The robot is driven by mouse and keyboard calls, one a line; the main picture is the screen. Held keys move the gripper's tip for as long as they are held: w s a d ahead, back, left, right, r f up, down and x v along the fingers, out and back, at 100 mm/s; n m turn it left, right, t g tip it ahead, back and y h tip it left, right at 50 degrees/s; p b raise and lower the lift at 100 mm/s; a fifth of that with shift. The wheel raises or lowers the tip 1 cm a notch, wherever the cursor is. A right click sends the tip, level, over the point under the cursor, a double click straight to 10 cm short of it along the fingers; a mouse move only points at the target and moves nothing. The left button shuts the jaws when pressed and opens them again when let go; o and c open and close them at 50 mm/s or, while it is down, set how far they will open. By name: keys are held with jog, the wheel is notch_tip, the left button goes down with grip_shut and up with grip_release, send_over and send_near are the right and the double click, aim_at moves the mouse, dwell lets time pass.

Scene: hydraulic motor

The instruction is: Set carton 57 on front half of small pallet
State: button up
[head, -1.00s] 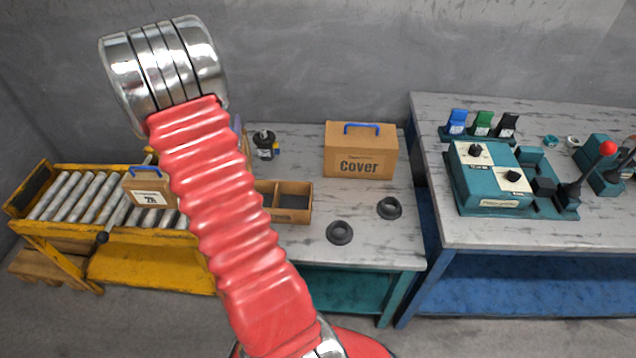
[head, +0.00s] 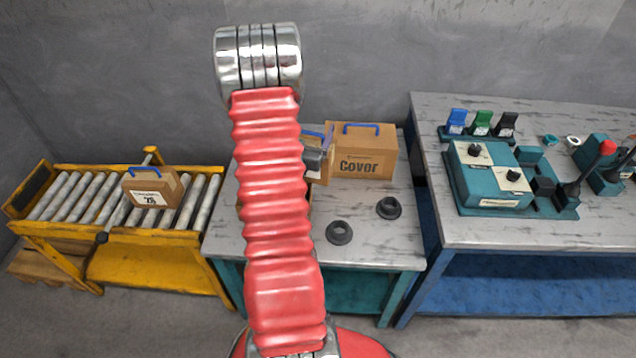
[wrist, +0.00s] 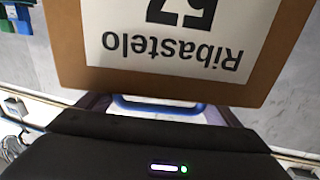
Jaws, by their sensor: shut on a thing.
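Carton 57 (wrist: 165,72) is brown with a white label reading "Ribastelo 57", upside down in the wrist view. Its blue handle (wrist: 160,106) lies between the jaws of my gripper (wrist: 158,110), which is shut on it. In the head view my red arm hides most of the carton (head: 320,178). It shows just right of the arm, above the grey table and in front of the Cover box. A low wooden pallet (head: 48,270) is on the floor at far left, partly hidden by the yellow roller conveyor.
The Cover box (head: 365,155) and two dark rings (head: 339,232) are on the grey table (head: 385,255). A blue bench (head: 500,235) with teal control units stands at right.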

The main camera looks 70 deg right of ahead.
jog(key=s+d+f+m+g, duration=0.2)
jog(key=s+g, duration=0.1)
jog(key=s, duration=1)
jog(key=shift+g, duration=0.3)
jog(key=shift+w+f, duration=0.1)
jog(key=shift+f, duration=0.05)
jog(key=shift+f, duration=2.95)
jog(key=shift+a+f, duration=0.1)
jog(key=shift+f, duration=1.9)
jog(key=o, duration=1.9)
jog(key=shift+f, duration=0.1)
jog(key=shift+o, duration=0.2)
